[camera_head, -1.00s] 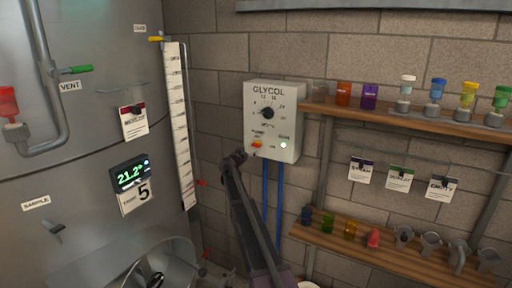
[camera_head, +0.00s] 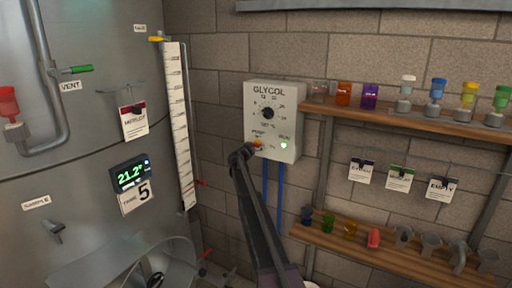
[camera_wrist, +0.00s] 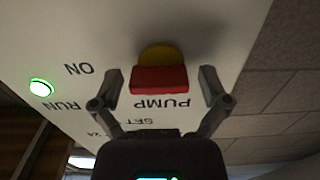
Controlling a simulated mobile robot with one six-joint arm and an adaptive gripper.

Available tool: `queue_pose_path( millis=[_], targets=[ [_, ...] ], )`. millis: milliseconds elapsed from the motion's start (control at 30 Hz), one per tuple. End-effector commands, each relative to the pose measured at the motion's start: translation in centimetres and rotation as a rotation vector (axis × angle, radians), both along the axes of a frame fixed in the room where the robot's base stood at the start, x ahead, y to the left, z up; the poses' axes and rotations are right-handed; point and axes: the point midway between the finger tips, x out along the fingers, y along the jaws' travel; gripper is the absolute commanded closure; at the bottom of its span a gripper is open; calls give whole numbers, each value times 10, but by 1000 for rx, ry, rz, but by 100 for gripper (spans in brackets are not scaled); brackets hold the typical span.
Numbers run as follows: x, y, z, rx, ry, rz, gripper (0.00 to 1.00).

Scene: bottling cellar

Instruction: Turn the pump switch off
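The white GLYCOL control box (camera_head: 288,98) hangs on the block wall. The pump switch (camera_head: 257,144), with red and yellow parts, is at its lower left. In the wrist view the pump switch (camera_wrist: 158,76) shows close up beside the PUMP label, upside down. My gripper (camera_wrist: 161,87) is open, with one finger on each side of the switch and a visible gap to each. In the head view my gripper (camera_head: 245,150) is just left of and below the switch. The green RUN lamp (camera_head: 284,146) is lit; it also shows in the wrist view (camera_wrist: 41,88).
A dial (camera_head: 268,113) sits above the switch on the box. Blue pipes (camera_head: 280,185) run down below it. Wooden shelves (camera_head: 400,120) with bottles and fittings are to the right. A level scale (camera_head: 180,125) and a steel tank (camera_head: 85,110) are to the left.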

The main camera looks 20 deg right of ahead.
Motion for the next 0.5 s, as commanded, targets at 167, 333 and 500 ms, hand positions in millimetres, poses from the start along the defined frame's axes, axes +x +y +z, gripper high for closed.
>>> queue_pose_path(
  millis=[167, 333, 500],
  targets=[
    [0, 0, 0, 0, 0, 0, 71],
    [0, 0, 0, -1, 1, 1, 79],
    [1, 0, 0, -10, 11, 1, 79]
  ],
)
